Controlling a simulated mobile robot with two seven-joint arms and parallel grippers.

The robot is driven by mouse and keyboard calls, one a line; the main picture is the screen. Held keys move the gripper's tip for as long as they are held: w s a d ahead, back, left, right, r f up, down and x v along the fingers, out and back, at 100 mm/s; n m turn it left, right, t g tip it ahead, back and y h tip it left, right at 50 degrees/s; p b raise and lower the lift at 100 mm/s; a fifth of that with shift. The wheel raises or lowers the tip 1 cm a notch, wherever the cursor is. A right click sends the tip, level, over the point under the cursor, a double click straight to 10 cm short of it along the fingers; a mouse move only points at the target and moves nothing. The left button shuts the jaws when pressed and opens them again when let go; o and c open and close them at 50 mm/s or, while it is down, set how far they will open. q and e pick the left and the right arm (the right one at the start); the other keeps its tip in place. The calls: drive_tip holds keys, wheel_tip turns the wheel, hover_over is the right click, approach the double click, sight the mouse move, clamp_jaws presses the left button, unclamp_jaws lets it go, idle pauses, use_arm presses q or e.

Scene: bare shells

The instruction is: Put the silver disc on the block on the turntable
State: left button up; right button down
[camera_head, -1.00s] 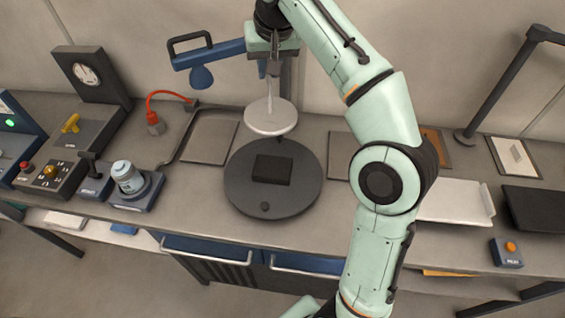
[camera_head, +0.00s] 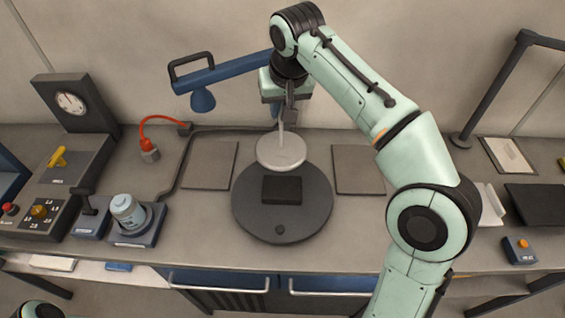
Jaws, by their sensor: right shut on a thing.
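The silver disc (camera_head: 281,153) is a pale, flat round plate with a thin upright stem. My right gripper (camera_head: 281,118) is above the disc and shut on its stem. The disc hangs roughly level over the far part of the dark round turntable (camera_head: 257,212). The dark rectangular block (camera_head: 282,190) sits near the middle of the turntable. In the picture the disc is just above the block's far edge, apart from it. The height of the gap is hard to tell. My left gripper is out of view.
A blue arm with a hanging cone (camera_head: 203,100) is behind my right gripper. Flat grey plates (camera_head: 210,166) (camera_head: 358,170) lie on both sides of the turntable. A jar on a stand (camera_head: 128,212) and a control box (camera_head: 40,211) are at left.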

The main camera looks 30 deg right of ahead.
drive_tip(key=b, duration=0.3)
approach(282, 155)
drive_tip(key=w+f, duration=0.1)
drive_tip(key=f, duration=0.1)
drive_tip(key=w+f, duration=0.2)
drive_tip(key=shift+w+d+f, duration=0.2)
drive_tip(key=shift+w+f, duration=0.05)
drive_tip(key=shift+f, duration=0.05)
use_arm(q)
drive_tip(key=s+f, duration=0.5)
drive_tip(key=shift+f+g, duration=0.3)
use_arm(e)
drive_tip(key=shift+f, duration=2.25)
drive_tip(key=shift+f+b, duration=0.25)
drive_tip(key=shift+b, duration=0.1)
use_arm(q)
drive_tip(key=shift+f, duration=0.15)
use_arm(e)
drive_tip(key=c, duration=1.1)
unclamp_jaws()
drive_tip(key=shift+r, duration=0.15)
